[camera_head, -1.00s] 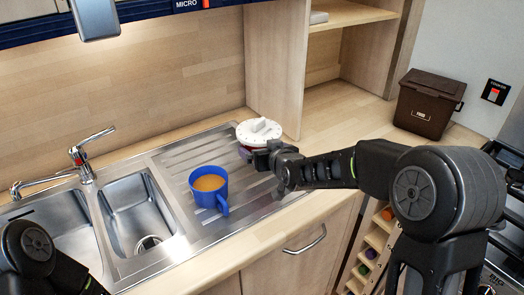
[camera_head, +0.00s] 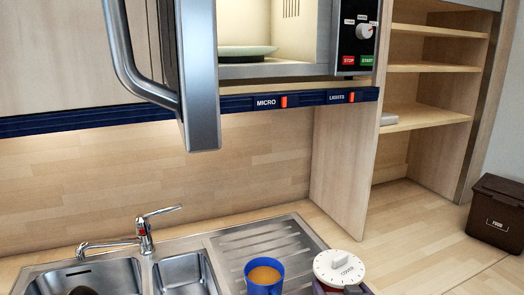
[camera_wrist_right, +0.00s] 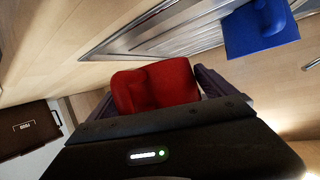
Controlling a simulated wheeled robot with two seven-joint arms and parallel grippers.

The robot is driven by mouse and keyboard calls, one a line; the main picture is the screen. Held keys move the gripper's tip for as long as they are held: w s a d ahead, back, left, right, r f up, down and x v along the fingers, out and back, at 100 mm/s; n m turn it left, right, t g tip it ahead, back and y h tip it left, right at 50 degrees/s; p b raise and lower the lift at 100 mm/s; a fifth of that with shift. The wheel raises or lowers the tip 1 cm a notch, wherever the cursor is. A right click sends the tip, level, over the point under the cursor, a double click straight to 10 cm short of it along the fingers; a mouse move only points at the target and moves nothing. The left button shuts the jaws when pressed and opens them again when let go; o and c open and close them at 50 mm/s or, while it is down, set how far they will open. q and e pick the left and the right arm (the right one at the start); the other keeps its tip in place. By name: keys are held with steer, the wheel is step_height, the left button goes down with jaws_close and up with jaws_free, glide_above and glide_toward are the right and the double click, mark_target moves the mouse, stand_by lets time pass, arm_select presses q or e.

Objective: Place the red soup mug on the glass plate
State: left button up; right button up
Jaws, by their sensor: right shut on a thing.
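The red soup mug (camera_wrist_right: 160,88) shows in the right wrist view between the fingers of my right gripper (camera_wrist_right: 156,98), which is shut on it. In the head view a round white lid with a knob (camera_head: 338,268) covers its top, at the bottom edge right of centre. The mug's body is mostly cut off there. The glass plate (camera_head: 247,51) lies inside the open microwave at the top, well above the mug. My left gripper is not in view.
The microwave door (camera_head: 201,75) stands open, jutting out left of the plate. A blue mug with an orange-brown drink (camera_head: 264,277) stands on the drainer, left of the lid. Right of the microwave are open shelves (camera_head: 430,68). A brown bin (camera_head: 496,213) sits on the counter.

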steer(key=shift+s+f, duration=0.15)
steer(key=shift+s, duration=0.45)
steer(key=shift+s+f, duration=0.15)
steer(key=shift+s, duration=0.4)
steer(key=shift+s+d+r, duration=0.1)
steer(key=shift+s+r, duration=0.05)
steer(key=shift+r, duration=0.15)
